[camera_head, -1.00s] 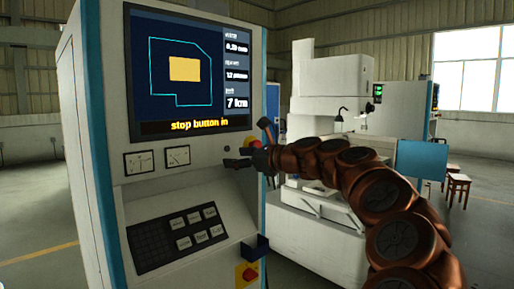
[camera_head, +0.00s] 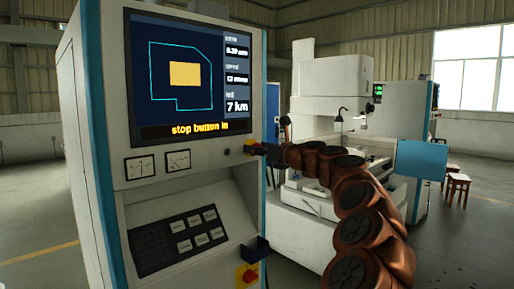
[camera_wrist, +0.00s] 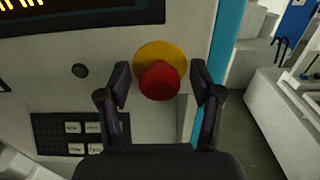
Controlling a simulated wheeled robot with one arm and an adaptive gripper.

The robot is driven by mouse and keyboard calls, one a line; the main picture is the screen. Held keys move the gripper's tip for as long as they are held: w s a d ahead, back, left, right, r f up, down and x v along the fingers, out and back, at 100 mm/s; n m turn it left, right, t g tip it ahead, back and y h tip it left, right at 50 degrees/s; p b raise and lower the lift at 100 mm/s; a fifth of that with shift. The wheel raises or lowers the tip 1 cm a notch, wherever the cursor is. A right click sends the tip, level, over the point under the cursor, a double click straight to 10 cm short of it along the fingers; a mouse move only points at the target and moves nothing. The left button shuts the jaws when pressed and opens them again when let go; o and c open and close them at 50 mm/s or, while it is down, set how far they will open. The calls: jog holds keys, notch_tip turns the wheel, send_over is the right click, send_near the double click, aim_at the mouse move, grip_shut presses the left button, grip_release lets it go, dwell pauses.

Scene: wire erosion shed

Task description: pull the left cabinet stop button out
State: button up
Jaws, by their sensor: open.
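The stop button (camera_wrist: 159,82) is a red mushroom head on a round yellow plate (camera_wrist: 152,52), on the front of the left cabinet (camera_head: 90,140). In the wrist view my gripper (camera_wrist: 160,74) is open, with one finger on each side of the red head. Gaps show between the fingers and the head. In the head view my gripper (camera_head: 260,149) is at the cabinet's right edge and hides most of the button. The cabinet screen (camera_head: 190,75) reads "stop button in".
Below are a keypad (camera_head: 180,238), a dark blue holder (camera_head: 254,249) that juts out, and a red knob on a yellow plate (camera_head: 247,274). A small dark knob (camera_wrist: 80,71) sits left of the button. A white machine (camera_head: 330,85) stands behind at right.

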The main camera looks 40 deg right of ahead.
jog(key=shift+w, duration=0.2)
grip_shut()
dwell(0.6)
